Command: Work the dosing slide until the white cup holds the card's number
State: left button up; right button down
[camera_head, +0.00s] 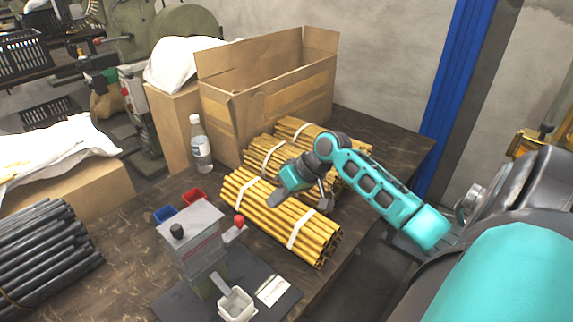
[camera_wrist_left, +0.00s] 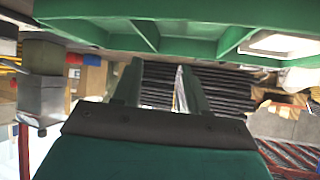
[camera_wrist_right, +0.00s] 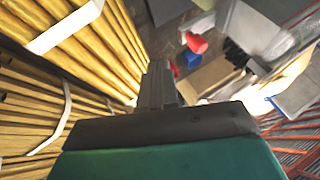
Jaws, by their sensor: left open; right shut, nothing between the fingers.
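The dosing device is a grey box (camera_head: 193,232) with a black knob (camera_head: 176,230) on top and a slide with a red knob (camera_head: 239,219) at its right side. The red knob also shows in the right wrist view (camera_wrist_right: 195,43). The white cup (camera_head: 237,306) stands under the chute at the front; its contents are too small to tell. The card (camera_head: 272,290) lies right of the cup, its number unreadable. My right gripper (camera_head: 276,200) is shut and empty, above the yellow rods, right of the red knob and apart from it. My left gripper (camera_wrist_left: 162,88) is open and empty, outside the head view.
Bundles of yellow rods (camera_head: 280,220) lie right of and behind the device. A red bin (camera_head: 194,196) and a blue bin (camera_head: 165,214) sit behind it. A bottle (camera_head: 200,145), a cardboard box (camera_head: 265,95) and black rods (camera_head: 40,250) stand around. Bare tabletop lies left of the device.

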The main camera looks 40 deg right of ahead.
aim_at(230, 234)
jog(key=x, duration=0.3)
jog(key=shift+w+a+f, duration=0.15)
jog(key=shift+a, duration=0.1)
jog(key=a, duration=0.3)
jog(key=shift+w+a, duration=0.25)
jog(key=shift+s+a, duration=0.2)
jog(key=shift+a, duration=1.95)
